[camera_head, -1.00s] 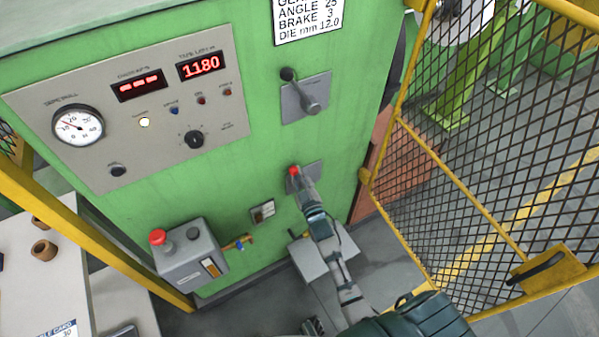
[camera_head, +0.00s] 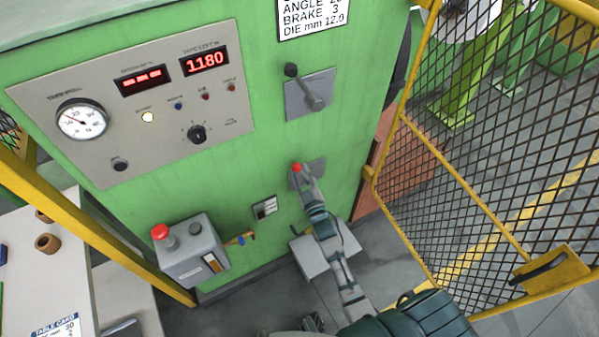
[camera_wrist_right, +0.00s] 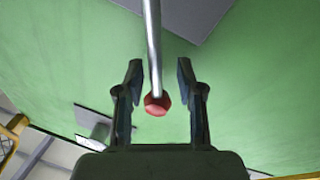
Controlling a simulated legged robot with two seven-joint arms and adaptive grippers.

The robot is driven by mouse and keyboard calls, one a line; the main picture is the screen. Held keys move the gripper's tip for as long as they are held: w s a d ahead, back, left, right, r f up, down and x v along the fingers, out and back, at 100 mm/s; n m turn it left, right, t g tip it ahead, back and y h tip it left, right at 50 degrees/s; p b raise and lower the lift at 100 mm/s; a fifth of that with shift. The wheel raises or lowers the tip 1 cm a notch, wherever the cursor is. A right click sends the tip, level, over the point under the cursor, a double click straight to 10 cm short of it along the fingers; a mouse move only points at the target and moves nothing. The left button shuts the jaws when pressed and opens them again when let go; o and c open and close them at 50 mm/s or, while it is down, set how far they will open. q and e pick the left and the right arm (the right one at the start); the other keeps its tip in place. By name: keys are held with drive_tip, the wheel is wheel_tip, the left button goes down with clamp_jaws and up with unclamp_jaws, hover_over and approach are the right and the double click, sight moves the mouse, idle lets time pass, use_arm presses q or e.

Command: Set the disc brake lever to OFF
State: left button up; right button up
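My right gripper (camera_head: 304,184) is at this lever from below. In the right wrist view, the metal rod and red knob (camera_wrist_right: 156,106) lie between the two parted fingers of my right gripper (camera_wrist_right: 158,75), with visible gaps on both sides. A dark part at the bottom edge of the head view (camera_head: 312,322) may be my left gripper; its fingers cannot be made out.
Above is another lever with a black knob (camera_head: 291,70) on a larger plate. A grey box with a red button (camera_head: 160,231) is at lower left. A yellow-framed mesh guard (camera_head: 480,150) stands at right. A control panel (camera_head: 130,105) fills the upper left.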

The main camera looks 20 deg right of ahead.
drive_tip(key=s+f, duration=0.2)
drive_tip(key=s, duration=0.9)
drive_tip(key=shift+a, duration=0.35)
drive_tip(key=shift+f, duration=0.2)
drive_tip(key=s+a+f+g, duration=0.1)
drive_tip(key=s+f+g, duration=0.25)
drive_tip(key=f, duration=0.65)
drive_tip(key=s+a+f+m+g+y, duration=0.1)
drive_tip(key=s+f+g, duration=0.25)
drive_tip(key=f, duration=0.65)
drive_tip(key=s+a+f+g, duration=0.2)
drive_tip(key=s+f+g, duration=0.15)
drive_tip(key=f, duration=0.55)
drive_tip(key=s+f+g, duration=0.4)
drive_tip(key=s+f, duration=0.3)
drive_tip(key=s, duration=0.3)
drive_tip(key=s+f+m+g, duration=0.1)
drive_tip(key=s+f+g, duration=0.2)
drive_tip(key=s+f, duration=0.4)
drive_tip(key=s, duration=0.3)
drive_tip(key=shift+s+d+f+g, duration=0.2)
drive_tip(key=shift+d+f+g, duration=0.1)
drive_tip(key=shift+g, duration=0.05)
